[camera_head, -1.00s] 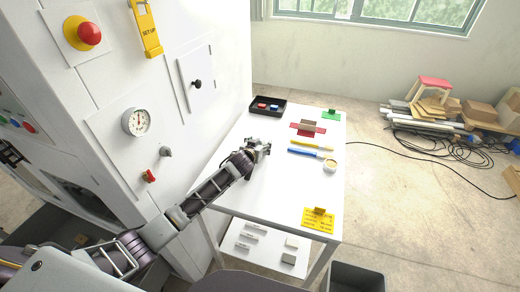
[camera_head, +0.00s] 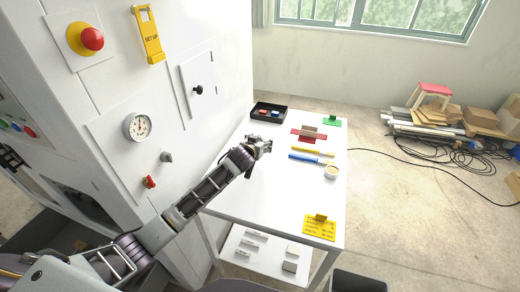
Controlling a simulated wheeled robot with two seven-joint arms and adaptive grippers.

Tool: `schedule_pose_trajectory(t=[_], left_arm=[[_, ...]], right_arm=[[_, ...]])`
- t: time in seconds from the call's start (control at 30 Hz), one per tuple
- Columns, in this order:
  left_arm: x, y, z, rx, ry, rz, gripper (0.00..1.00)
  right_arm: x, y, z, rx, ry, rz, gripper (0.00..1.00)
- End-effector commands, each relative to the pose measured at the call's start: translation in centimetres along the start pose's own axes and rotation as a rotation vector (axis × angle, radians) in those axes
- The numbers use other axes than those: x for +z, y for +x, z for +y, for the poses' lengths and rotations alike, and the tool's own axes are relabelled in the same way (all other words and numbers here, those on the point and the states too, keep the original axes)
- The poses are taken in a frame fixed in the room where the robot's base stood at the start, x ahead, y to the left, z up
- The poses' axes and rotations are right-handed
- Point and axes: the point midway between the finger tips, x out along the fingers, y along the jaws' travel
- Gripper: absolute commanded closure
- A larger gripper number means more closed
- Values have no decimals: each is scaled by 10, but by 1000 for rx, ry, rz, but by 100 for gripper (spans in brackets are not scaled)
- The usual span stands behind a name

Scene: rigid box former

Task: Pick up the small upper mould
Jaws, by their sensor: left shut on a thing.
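My left gripper (camera_head: 264,146) is over the left side of the white table (camera_head: 270,205), level with the yellow and blue bars. It is shut on a small grey piece, which I take to be the small upper mould. The piece is too small and too much covered by the fingers to make out its shape. A gap to the table top cannot be judged clearly. My right gripper is not in view.
A black tray (camera_head: 256,118) with red and blue pieces stands at the table's back left. A red mat (camera_head: 300,138), yellow bar (camera_head: 311,151), blue bar (camera_head: 305,158), round pot (camera_head: 331,173) and yellow card (camera_head: 312,228) lie rightward. A white machine (camera_head: 115,80) stands left.

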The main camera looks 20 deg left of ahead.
Motion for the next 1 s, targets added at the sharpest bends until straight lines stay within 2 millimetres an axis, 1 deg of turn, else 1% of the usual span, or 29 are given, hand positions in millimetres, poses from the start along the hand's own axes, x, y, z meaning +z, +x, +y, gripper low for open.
schedule_pose_trajectory(t=[0.03, 0.1, 0.3, 0.4, 0.57, 1.0], left_arm=[[-10, -3, 0, 2, 0, 7, 75], [-20, -7, 1, 2, -1, 8, 75], [-41, -16, 0, 1, -1, 6, 75], [-46, -18, 0, 1, 0, 5, 75], [-50, -20, 0, 1, 0, 4, 75], [-50, -20, 0, 1, 0, 4, 75]], right_arm=[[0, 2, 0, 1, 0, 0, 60], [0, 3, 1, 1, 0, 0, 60], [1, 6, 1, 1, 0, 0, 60], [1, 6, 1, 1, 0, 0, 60], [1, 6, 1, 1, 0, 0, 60], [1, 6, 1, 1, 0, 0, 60]])
